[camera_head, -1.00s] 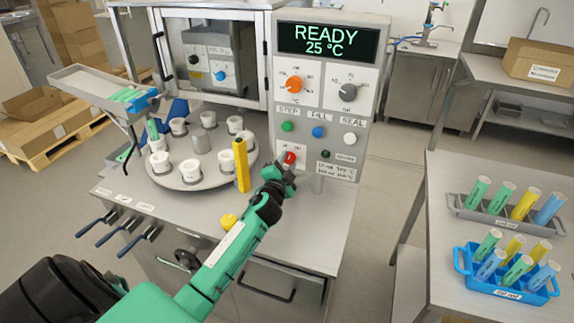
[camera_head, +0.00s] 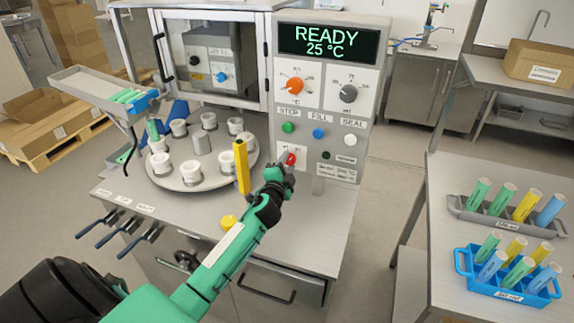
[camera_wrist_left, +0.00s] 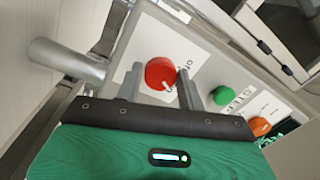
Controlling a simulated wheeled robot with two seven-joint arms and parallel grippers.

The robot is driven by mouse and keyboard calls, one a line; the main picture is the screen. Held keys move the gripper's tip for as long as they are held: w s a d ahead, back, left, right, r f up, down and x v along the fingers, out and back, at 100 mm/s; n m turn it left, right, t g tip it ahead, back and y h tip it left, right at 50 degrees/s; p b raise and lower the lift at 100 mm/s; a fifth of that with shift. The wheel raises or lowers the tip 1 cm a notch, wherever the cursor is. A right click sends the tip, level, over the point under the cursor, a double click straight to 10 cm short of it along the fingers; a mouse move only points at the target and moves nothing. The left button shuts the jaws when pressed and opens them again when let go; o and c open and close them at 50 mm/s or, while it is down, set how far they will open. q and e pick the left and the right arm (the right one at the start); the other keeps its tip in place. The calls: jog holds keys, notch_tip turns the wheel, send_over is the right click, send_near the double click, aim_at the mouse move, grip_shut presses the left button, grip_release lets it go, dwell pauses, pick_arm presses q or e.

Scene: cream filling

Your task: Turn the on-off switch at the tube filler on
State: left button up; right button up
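The tube filler's control panel (camera_head: 330,100) faces me, and its display (camera_head: 328,41) reads "READY 25 °C". The red round on-off switch (camera_head: 291,158) is low on the panel at the left. It also shows in the left wrist view (camera_wrist_left: 160,72), with a white mark on its face and part of an on-off label beside it. My left gripper (camera_head: 281,170) is right in front of the switch. In the left wrist view its two fingers (camera_wrist_left: 160,82) stand apart, one on each side of the red switch. I cannot tell whether they touch it. My right gripper is out of view.
Above the switch are green, blue and white buttons (camera_head: 318,132) and two dials (camera_head: 348,93). A yellow upright tube (camera_head: 241,166) and the turntable with white cups (camera_head: 222,182) stand close left of my gripper. Tube racks (camera_head: 507,289) sit on the right table.

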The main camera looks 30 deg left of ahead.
pick_arm(q)
jog(key=o, duration=0.3)
jog(key=shift+s, duration=0.1)
jog(key=shift+s+d+f, duration=0.1)
jog(key=shift+s+f, duration=0.05)
jog(key=shift+s, duration=0.15)
jog(key=b+v, duration=0.3)
jog(key=v, duration=1)
